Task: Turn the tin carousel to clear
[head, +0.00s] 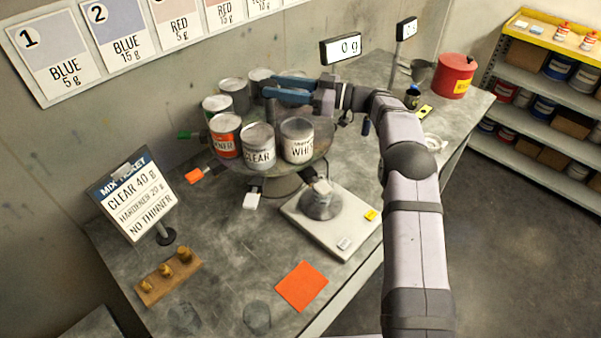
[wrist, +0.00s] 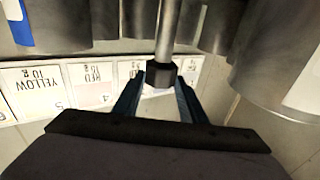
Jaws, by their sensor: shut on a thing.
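The tin carousel (head: 318,158) is a round raised platform on the bench, with a ring of paint tins on it. The tin labelled CLEAR (head: 259,147) stands at its front, between a WHITE-labelled tin (head: 297,141) and an orange-labelled tin (head: 225,136) whose word ends in "NER". My gripper (head: 272,90) reaches in from the right above the carousel's middle. In the wrist view its blue fingers (wrist: 158,98) are closed around a dark knob (wrist: 161,73) on a metal post (wrist: 168,30). The knob is hidden in the head view.
A scale (head: 352,238) with a round metal piece on it stands right of the carousel. A mix ticket sign (head: 135,196) and a wooden weight block (head: 168,284) are at left. Levers stick out below the tins. A red can (head: 455,76) is at the back right.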

